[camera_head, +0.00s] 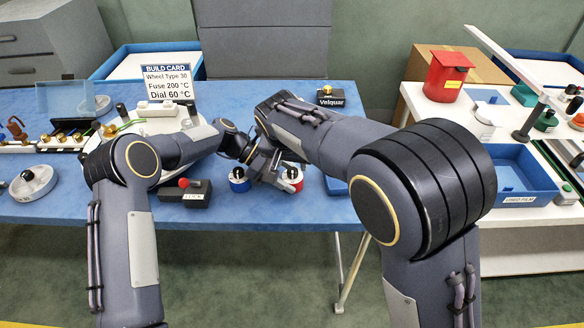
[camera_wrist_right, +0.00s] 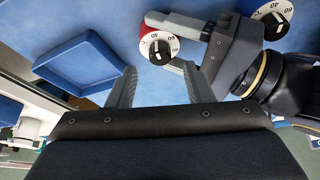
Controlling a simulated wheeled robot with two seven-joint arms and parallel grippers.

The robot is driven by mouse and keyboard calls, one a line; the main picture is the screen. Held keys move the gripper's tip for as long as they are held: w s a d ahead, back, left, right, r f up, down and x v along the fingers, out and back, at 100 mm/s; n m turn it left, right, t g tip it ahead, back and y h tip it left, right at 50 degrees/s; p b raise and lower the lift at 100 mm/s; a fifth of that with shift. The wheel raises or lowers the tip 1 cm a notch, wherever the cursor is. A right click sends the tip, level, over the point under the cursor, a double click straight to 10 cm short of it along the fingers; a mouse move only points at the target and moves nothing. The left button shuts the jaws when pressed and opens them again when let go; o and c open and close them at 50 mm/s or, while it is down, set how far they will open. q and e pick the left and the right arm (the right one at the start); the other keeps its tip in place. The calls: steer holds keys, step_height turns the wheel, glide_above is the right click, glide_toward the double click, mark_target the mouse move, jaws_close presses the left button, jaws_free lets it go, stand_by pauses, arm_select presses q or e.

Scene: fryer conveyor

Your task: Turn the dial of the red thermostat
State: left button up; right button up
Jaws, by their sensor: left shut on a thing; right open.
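The red thermostat (camera_head: 291,179) stands near the front edge of the blue table. It has a white dial face with a black knob. In the right wrist view the red thermostat (camera_wrist_right: 158,47) lies just beyond my right fingertips. My left gripper (camera_head: 274,176) is at its left side in the head view. In the wrist view a pale finger of the left gripper (camera_wrist_right: 176,25) lies against its rim, and the gripper is shut on it. My right gripper (camera_wrist_right: 157,72) is open, fingers apart, with the dial ahead of the gap.
A blue thermostat (camera_head: 239,180) stands just left of my left gripper. A lock box (camera_head: 186,194) with a red knob is further left. A blue tray (camera_wrist_right: 85,62) lies beside my right gripper. The build card (camera_head: 168,82) reads "Dial 60 °C".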

mark_target(292, 170)
steer(key=shift+x, duration=2.15)
steer(key=shift+c, duration=0.4)
steer(key=c, duration=0.9)
steer(key=m+h, duration=0.1)
steer(key=m, duration=0.3)
steer(key=shift+a+m+g+h, duration=0.1)
steer(key=shift+m+g+h, duration=0.2)
steer(key=shift+h, duration=0.1)
steer(key=shift+c, duration=0.2)
steer(key=o, duration=1)
steer(key=shift+r, duration=0.1)
